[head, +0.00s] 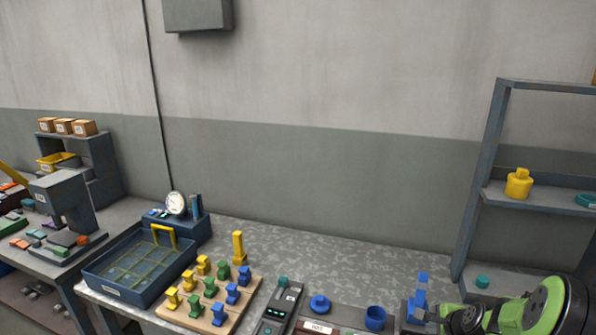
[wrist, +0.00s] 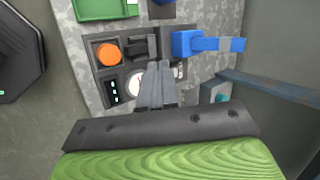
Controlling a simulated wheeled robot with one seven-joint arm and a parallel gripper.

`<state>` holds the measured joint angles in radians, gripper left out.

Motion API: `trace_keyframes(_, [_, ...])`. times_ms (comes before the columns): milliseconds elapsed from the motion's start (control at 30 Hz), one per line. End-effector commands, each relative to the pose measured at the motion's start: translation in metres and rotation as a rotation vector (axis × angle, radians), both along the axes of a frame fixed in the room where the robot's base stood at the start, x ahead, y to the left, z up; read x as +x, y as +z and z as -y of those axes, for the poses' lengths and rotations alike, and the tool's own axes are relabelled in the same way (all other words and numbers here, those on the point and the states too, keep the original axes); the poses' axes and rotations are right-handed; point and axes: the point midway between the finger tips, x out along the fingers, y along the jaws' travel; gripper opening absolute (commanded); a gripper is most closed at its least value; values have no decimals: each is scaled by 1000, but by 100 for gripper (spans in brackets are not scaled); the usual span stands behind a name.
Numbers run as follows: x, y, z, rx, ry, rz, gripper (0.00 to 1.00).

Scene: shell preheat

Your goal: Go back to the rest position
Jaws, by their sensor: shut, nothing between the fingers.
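My gripper (wrist: 155,72) shows in the wrist view with its two grey fingers together and nothing between them. It points over a dark control panel (wrist: 125,49), which has an orange round button (wrist: 108,54), a white dial (wrist: 137,84) partly hidden by the fingers, and a small display with green marks (wrist: 113,90). I cannot tell whether the fingertips touch the panel. In the head view my green and black arm is at the bottom right corner, and the fingers cannot be made out there.
A blue part (wrist: 205,44) stands just right of the panel. The speckled bench (head: 330,260) carries a wooden board (head: 238,300) with several coloured pieces and a blue tray (head: 105,284). A shelf rack (head: 480,190) holding a yellow bottle (head: 519,183) rises near my arm. The bench's back strip is mostly clear.

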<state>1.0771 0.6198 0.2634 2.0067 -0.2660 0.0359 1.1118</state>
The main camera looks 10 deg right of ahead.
Motion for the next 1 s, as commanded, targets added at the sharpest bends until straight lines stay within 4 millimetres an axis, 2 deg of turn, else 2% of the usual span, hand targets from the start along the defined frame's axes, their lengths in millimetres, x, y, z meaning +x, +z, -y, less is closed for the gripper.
trace_keyframes(33, [4,17,-18,-53,84,-22,0])
trace_keyframes(167, [3,62,-77,-217,356,-104,0])
trace_keyframes(267, [-14,104,-135,-382,618,-169,0])
trace_keyframes(300, [-25,120,-158,-449,724,-192,0])
trace_keyframes(367, [-46,142,-190,-546,876,-216,0])
trace_keyframes(400, [-63,154,-210,-606,976,-228,0])
trace_keyframes(500, [-112,176,-251,-749,1212,-238,0])
trace_keyframes(600, [-159,185,-276,-862,1418,-224,0])
trace_keyframes(700, [-193,185,-288,-931,1563,-203,0])
trace_keyframes(800, [-209,184,-292,-962,1634,-190,0])
trace_keyframes(1000, [-211,184,-292,-966,1646,-190,0])
